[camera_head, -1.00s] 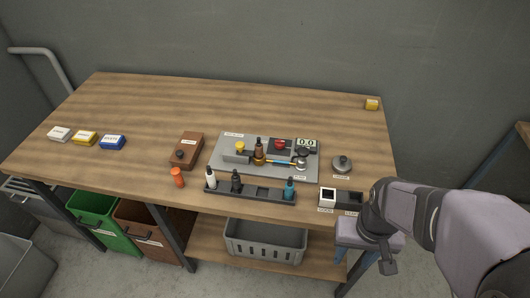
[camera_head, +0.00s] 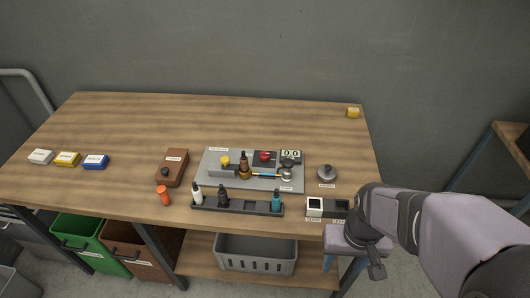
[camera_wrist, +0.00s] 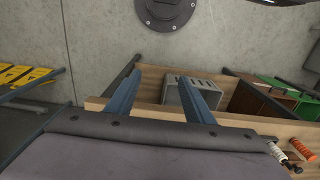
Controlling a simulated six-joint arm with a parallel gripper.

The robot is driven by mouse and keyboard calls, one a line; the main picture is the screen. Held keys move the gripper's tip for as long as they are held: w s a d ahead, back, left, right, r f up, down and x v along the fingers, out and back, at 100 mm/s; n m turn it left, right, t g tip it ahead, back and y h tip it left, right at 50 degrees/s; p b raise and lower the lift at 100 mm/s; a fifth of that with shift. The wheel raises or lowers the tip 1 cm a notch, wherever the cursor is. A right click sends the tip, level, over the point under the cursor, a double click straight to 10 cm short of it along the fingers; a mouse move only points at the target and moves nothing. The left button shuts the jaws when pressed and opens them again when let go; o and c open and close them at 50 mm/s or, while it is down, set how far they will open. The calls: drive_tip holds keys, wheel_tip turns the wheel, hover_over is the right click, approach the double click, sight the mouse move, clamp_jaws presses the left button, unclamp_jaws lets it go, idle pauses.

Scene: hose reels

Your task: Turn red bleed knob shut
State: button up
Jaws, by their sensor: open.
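The red knob (camera_head: 265,156) sits on a dark square block at the back of a grey plate (camera_head: 215,182) on the workbench. In the head view my arm is folded at the right front corner of the bench, well apart from the knob. The fingers are hard to make out there.
On the plate are a yellow knob (camera_head: 225,161), an amber bottle (camera_head: 244,163) and a gauge (camera_head: 286,174). A black rack (camera_head: 240,206) with bottles stands in front. A brown box (camera_head: 172,167) and an orange cylinder (camera_head: 163,196) are left; a grey round weight (camera_head: 327,173) is right.

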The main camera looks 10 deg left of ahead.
wheel_tip(320, 180, up, 8)
drive_tip(key=w+f+p, duration=0.1)
drive_tip(key=w+p, duration=0.1)
drive_tip(key=p, duration=0.4)
drive_tip(key=n+t+y+b, duration=0.2)
drive_tip(key=n+t+b, duration=0.2)
drive_tip(key=n+b, duration=0.4)
approach(265, 154)
drive_tip(key=f+m, duration=0.1)
drive_tip(key=shift+w+d+f, duration=0.1)
drive_tip(key=shift+w+f, duration=0.1)
drive_tip(key=shift+w, duration=0.15)
drive_tip(key=shift+f, duration=0.1)
drive_tip(key=shift+p+x, duration=1.3)
drive_tip(key=shift+x, duration=2.25)
drive_tip(key=shift+c, duration=0.3)
drive_tip(key=shift+y, duration=0.3)
drive_tip(key=c, duration=1)
